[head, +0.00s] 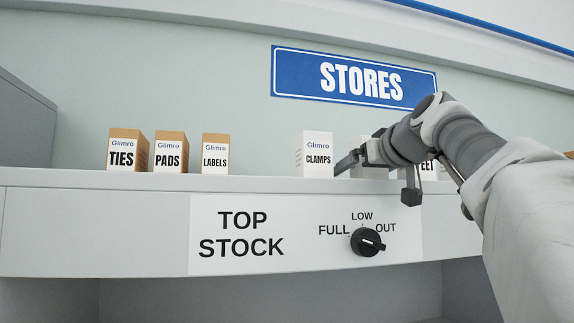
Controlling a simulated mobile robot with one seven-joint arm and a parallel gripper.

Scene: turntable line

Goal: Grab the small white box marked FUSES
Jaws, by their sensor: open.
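A white box (369,172) stands on the shelf top just right of the CLAMPS box. My gripper covers most of its front, so its marking is hidden. I can read FUSES on no box in view. My gripper (376,165) is open, in front of this box. One dark finger reaches left towards the right side of the CLAMPS box, and a dark part hangs lower right. Whether the fingers touch or surround the white box cannot be told.
A white CLAMPS box (315,155) stands close left of my gripper. Brown-and-white boxes marked LABELS (215,154), PADS (169,155) and TIES (124,153) stand further left. A partly hidden box ending in EET (428,167) is right. A dial (367,242) sits on the shelf front (110,235).

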